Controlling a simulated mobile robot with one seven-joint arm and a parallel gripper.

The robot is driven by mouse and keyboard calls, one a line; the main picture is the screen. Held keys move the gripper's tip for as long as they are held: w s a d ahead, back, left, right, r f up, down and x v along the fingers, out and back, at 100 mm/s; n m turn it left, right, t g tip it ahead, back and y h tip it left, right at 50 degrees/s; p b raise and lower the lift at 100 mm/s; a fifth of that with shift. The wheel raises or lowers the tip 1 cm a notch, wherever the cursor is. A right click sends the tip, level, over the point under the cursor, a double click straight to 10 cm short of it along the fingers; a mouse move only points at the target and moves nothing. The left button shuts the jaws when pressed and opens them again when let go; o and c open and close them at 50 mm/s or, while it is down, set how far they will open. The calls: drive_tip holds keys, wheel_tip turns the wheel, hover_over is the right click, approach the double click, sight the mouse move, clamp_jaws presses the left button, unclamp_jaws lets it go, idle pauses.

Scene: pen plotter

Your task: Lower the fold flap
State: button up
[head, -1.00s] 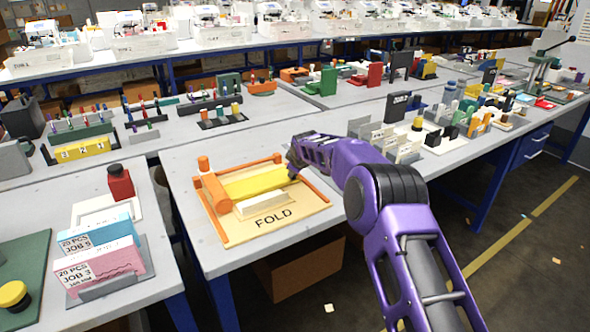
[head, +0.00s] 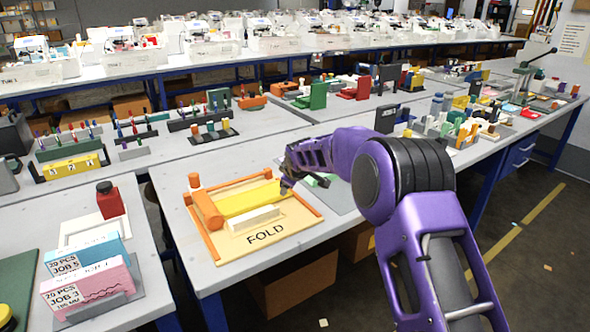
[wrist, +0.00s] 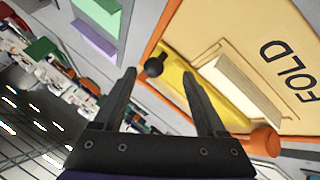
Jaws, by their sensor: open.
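The fold station is a tan board (head: 290,222) marked FOLD with orange rails, on the near bench. Its yellow flap (head: 248,199) spans the board behind a white block (head: 254,218); how steeply it tilts is hard to tell. My gripper (head: 285,184) is at the flap's right end. In the wrist view the gripper (wrist: 159,73) is open, with a dark round knob (wrist: 153,67) showing between its fingertips, at the end of the yellow flap (wrist: 178,84). I cannot tell whether the fingers touch the knob. The white block (wrist: 240,88) lies beyond the right finger.
An orange roller (head: 207,209) lies at the board's left side. A grey mat (head: 340,195) with green and purple pieces lies just right of the board. Job card holders (head: 90,290) and a red bottle (head: 110,200) stand on the left bench. Bench surface in front of the board is bare.

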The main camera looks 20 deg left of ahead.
drive_tip(key=v, duration=1.1)
drive_tip(key=shift+w+p, duration=0.15)
drive_tip(key=shift+p, duration=0.15)
drive_tip(key=shift+a+r, duration=0.15)
